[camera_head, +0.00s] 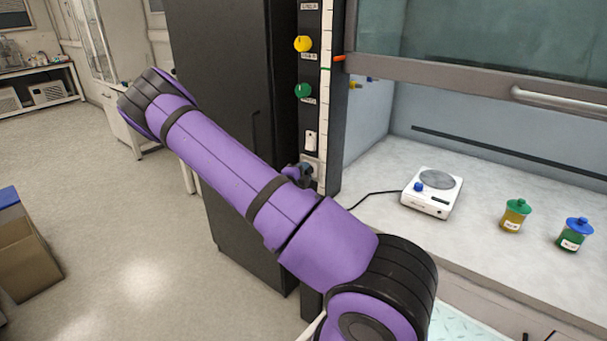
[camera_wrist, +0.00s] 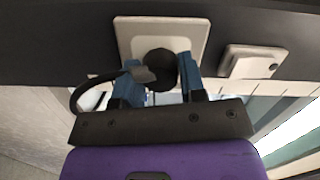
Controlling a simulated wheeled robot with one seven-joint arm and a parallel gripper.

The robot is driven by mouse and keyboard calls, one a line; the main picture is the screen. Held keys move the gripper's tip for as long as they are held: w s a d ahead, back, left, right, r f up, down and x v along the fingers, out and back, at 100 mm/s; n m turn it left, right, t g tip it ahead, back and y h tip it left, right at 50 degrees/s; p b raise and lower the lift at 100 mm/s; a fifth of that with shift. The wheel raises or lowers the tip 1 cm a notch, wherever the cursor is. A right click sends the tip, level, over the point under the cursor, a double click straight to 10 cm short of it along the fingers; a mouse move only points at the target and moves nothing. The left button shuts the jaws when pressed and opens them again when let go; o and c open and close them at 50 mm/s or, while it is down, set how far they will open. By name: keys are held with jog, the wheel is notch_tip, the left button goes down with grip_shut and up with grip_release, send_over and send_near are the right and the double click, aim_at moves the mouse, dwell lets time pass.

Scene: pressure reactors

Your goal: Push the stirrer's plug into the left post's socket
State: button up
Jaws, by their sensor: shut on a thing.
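The white stirrer (camera_head: 432,192) with a round grey plate and blue knob stands on the hood's worktop. Its black cable (camera_head: 375,196) runs left toward the post. The left post (camera_head: 311,120) carries a pale socket plate (camera_wrist: 187,32) low down, below a white switch. My gripper (camera_wrist: 162,76) has blue fingers shut on the round black plug (camera_wrist: 158,62) in front of this plate. The plug's cord loops off to the left in the wrist view. The plug covers the socket's lower middle; I cannot tell how deep it sits. In the head view my gripper (camera_head: 303,173) is mostly behind my arm.
The white switch (camera_wrist: 252,62) sits beside the socket plate. Yellow (camera_head: 303,44) and green (camera_head: 303,90) knobs are higher on the post. A yellow-brown jar (camera_head: 515,217) and a green jar (camera_head: 574,235) stand right of the stirrer. A dark cabinet (camera_head: 225,90) is left of the post.

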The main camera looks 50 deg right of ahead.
jog(key=o, duration=0.9)
jog(key=shift+o, duration=0.2)
jog(key=v, duration=1)
jog(key=shift+a, duration=0.4)
